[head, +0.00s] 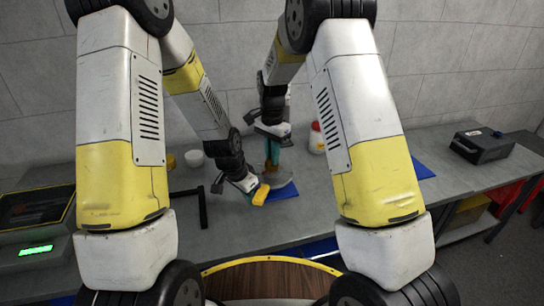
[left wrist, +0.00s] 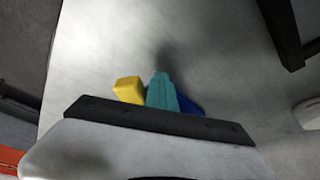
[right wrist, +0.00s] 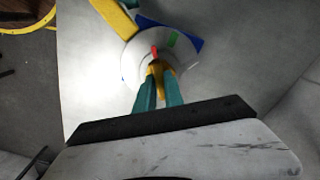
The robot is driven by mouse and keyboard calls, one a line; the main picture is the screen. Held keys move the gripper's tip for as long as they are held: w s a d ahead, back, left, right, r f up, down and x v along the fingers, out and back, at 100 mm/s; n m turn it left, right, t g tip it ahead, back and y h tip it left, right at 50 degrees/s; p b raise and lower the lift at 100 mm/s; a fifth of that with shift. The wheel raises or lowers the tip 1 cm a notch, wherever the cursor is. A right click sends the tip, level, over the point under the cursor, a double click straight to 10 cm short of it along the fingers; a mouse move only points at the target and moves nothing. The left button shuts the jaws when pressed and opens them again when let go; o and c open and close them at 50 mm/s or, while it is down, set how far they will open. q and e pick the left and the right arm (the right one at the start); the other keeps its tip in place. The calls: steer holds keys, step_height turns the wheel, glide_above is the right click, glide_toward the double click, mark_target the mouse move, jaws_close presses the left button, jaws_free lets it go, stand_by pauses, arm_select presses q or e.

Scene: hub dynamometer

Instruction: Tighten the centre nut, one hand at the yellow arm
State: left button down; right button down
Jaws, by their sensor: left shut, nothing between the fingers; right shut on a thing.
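A round grey hub (right wrist: 132,62) rests on the bench; it also shows in the head view (head: 287,192). The yellow arm (right wrist: 115,16) sticks out from its rim; its end shows in the head view (head: 261,195) and left wrist view (left wrist: 128,90). My right gripper (right wrist: 158,85), from above, is shut on a yellow-orange piece (right wrist: 159,72) at the hub's middle, apparently the centre nut, mostly hidden by its teal fingers. My left gripper (left wrist: 161,88) is shut and empty, close beside the yellow arm; I cannot tell whether they touch.
A red-lidded white jar (head: 316,138), a white cup (head: 194,158) and a black bar (head: 203,207) are nearby. A device with a green display (head: 36,249) is at left, a dark box (head: 482,146) at right.

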mark_target(260, 196)
arm_select(q)
steer(key=shift+s+d, duration=0.2)
steer(key=shift+d, duration=0.2)
steer(key=shift+s+d, duration=0.2)
steer(key=shift+d, duration=0.55)
steer(key=shift+s+d, duration=0.15)
steer(key=shift+d, duration=0.55)
steer(key=shift+d, duration=0.1)
steer(key=shift+d, duration=1.5)
arm_select(e)
steer(key=c, duration=0.9)
jaws_free()
